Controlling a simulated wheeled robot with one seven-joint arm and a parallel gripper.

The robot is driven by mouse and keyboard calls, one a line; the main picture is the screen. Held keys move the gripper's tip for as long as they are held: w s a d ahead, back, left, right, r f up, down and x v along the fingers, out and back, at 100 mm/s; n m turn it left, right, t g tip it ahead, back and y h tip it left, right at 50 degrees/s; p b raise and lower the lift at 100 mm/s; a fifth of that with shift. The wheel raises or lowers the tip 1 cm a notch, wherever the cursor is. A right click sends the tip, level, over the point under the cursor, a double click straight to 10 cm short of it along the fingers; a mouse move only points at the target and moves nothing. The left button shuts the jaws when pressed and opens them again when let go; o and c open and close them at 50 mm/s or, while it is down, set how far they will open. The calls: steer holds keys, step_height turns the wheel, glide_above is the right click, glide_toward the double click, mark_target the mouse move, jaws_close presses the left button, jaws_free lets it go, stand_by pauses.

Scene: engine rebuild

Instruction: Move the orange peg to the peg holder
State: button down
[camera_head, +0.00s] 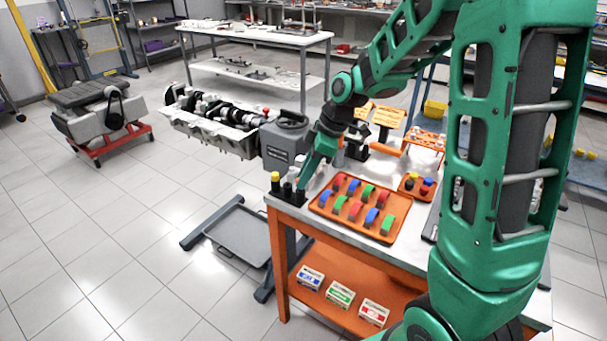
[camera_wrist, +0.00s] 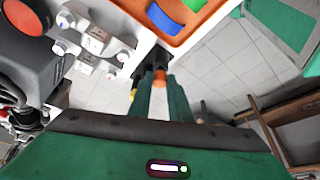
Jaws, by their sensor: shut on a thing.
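The black peg holder (camera_head: 289,198) stands at the near left corner of the workbench, with a yellow-topped peg (camera_head: 275,182) upright at its left end. My gripper (camera_head: 303,186) points down right over the holder. In the wrist view my gripper (camera_wrist: 160,84) is shut on the orange peg (camera_wrist: 160,77), which shows as a small orange patch between the green fingertips. Dark parts of the holder (camera_wrist: 155,58) show just beyond the tips, and the yellow peg (camera_wrist: 134,94) is beside the left finger. The peg's lower end is hidden; I cannot tell whether it sits in a hole.
An orange tray (camera_head: 338,217) with red, green and blue curved parts lies right of the holder. A smaller orange tray (camera_head: 405,193) with coloured pieces is farther right. A grey machine (camera_head: 283,143) stands close behind my gripper. Floor lies beyond the bench's left edge.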

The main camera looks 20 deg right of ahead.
steer(key=shift+f, duration=0.85)
stand_by(0.5)
steer(key=c, duration=1.9)
jaws_free()
steer(key=shift+o, duration=0.2)
steer(key=shift+r, duration=1.5)
steer(key=o, duration=0.5)
steer(key=v, duration=1)
steer(key=shift+d+r, duration=0.2)
steer(key=shift+r, duration=0.1)
